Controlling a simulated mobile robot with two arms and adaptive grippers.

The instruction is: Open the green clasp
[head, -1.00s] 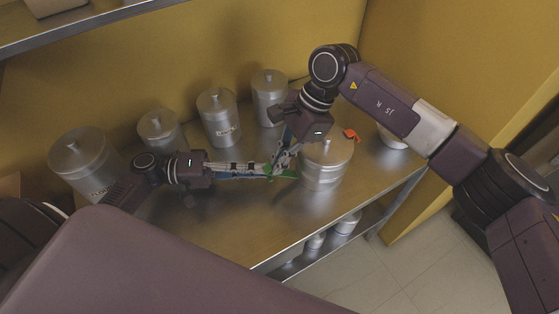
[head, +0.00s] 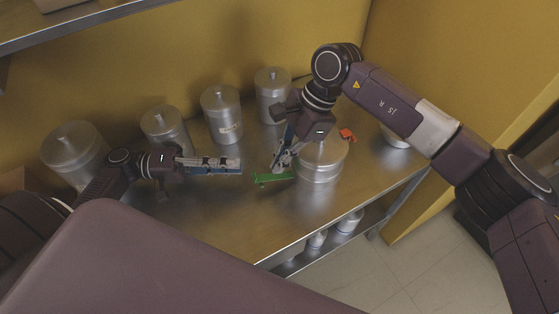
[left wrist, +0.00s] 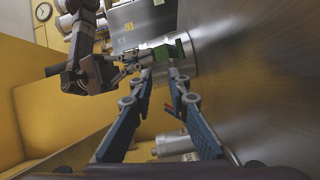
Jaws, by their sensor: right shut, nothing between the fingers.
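The green clasp (head: 273,178) juts out to the left from the side of the front steel canister (head: 318,173). In the left wrist view the clasp (left wrist: 182,46) shows beyond my fingertips, beside the canister's wall. My left gripper (head: 241,166) is left of the clasp, apart from it, with its fingers spread and empty. My right gripper (head: 277,170) is shut and empty at the canister's left side, close above the clasp. I cannot tell whether it touches the clasp or the canister. An orange clasp (head: 348,135) sticks out at the canister's back right.
Several lidded steel canisters stand along the yellow wall, one of them (head: 222,118) behind my left gripper. A white bowl (head: 393,138) sits right of the front canister. The metal table (head: 225,215) is clear in front. More containers (head: 347,222) stand on a lower shelf.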

